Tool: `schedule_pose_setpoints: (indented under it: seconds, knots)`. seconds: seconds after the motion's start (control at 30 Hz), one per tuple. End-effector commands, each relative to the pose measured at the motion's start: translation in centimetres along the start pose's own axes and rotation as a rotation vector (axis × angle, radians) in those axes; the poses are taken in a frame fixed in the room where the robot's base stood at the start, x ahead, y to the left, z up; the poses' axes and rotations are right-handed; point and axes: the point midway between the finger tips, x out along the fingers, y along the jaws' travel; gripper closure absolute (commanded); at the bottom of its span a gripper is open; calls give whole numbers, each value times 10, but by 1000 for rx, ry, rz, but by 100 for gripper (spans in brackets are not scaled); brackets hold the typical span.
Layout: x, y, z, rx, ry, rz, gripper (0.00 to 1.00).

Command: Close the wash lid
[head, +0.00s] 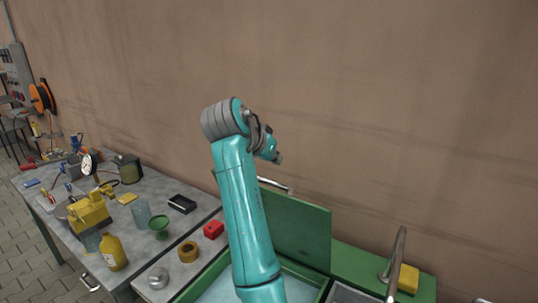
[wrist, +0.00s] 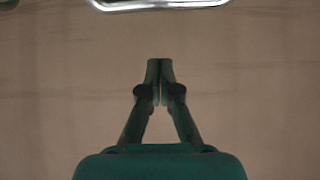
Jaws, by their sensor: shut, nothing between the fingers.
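The wash lid (head: 298,226) is a green panel standing raised at the back of the green wash basin (head: 290,267). A metal handle bar (head: 274,186) runs along its top edge and is partly hidden by my arm. My gripper (head: 277,158) is above and behind the handle, near the wall, apart from the lid as far as I can tell. In the wrist view my gripper (wrist: 160,62) shows with its fingertips together and nothing between them. A shiny metal bar (wrist: 160,5) crosses the top of that view, clear of the fingertips.
A tap (head: 396,258) and a yellow sponge (head: 408,278) stand right of the lid. The wall (head: 400,100) is close behind.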

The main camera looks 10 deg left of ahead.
Motion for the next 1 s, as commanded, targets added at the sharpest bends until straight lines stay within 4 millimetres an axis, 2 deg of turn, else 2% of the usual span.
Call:
schedule_pose_setpoints:
  seconds: [0.03, 0.27, 0.4, 0.6, 1.0]
  knots:
    - [10, 1, 0, 0, 0, 3, 100]
    - [46, 1, 0, 0, 0, 2, 100]
    - [36, -1, 20, -1, 1, -2, 100]
    - [31, 0, 34, 0, 2, -1, 100]
    - [30, 0, 38, 0, 1, 0, 100]
